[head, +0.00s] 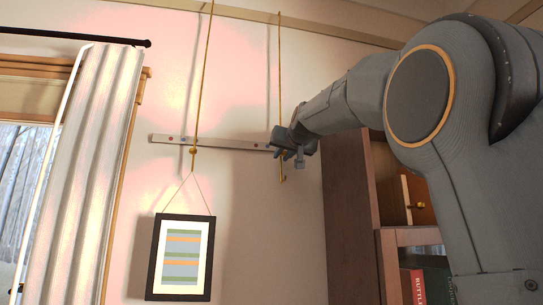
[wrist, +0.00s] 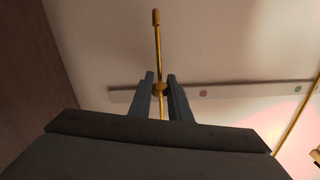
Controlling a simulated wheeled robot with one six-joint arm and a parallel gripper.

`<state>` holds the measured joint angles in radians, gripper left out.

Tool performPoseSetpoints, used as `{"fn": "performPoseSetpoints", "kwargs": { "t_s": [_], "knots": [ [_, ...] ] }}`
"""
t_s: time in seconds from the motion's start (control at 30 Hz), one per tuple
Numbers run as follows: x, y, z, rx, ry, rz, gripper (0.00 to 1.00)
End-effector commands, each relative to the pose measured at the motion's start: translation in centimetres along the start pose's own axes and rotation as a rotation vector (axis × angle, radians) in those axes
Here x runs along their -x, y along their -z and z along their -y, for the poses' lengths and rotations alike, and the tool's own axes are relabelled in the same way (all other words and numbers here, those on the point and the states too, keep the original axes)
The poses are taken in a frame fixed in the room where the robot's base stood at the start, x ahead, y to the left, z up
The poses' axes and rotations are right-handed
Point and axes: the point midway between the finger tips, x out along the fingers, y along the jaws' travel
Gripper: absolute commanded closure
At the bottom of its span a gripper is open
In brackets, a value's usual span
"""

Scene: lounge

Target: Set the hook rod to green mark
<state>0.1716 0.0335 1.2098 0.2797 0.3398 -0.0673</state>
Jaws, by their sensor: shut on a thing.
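In the wrist view, the fingers of my gripper (wrist: 161,89) stand either side of a brass knob (wrist: 160,90) on the rod, and the rod's end points up. A pale strip (head: 232,143) runs along the wall behind. In the wrist view the green mark (wrist: 298,88) lies on the strip, well right of the rod, beyond a red mark (wrist: 203,93).
A second brass rod (head: 203,75) hangs to the left and bears a framed striped picture (head: 181,257) on cords. A curtain (head: 85,170) hangs at the far left. A wooden cabinet (head: 348,215) stands close right of my gripper.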

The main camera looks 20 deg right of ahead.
Motion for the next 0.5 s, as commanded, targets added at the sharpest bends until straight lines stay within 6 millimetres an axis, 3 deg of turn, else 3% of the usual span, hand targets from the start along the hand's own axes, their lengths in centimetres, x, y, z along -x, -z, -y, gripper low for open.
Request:
{"fn": "performPoseSetpoints", "kwargs": {
  "t_s": [0.23,0.27,0.33,0.5],
  "knots": [
    [-0.03,0.0,-0.35,0.002,-0.005,0.0,1.0],
    [-0.03,0.0,-0.35,0.002,-0.005,0.0,0.8],
    [-0.03,-0.01,-0.3,0.002,-0.005,0.0,0.68],
    [-0.02,-0.02,-0.01,0.002,0.0,0.0,0.64]
  ]
}}
